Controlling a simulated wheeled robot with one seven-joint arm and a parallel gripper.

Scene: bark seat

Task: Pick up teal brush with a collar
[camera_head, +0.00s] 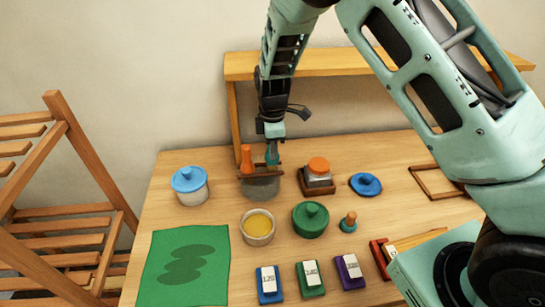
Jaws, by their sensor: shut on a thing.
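The teal brush (272,155) stands upright at the back of the table, its lower end down at a grey pot (262,188). My gripper (271,136) points down over the pot and is shut on the upper end of the teal brush. The brush's collar is too small to make out. An orange-handled tool (247,160) stands close beside it on the left. Whether the brush's lower end is still inside the pot is hard to tell.
A blue-lidded jar (190,185) stands left, and an orange-topped jar (317,175) right of the pot. A wooden shelf (340,65) rises behind. A green sheet (185,267) lies front left.

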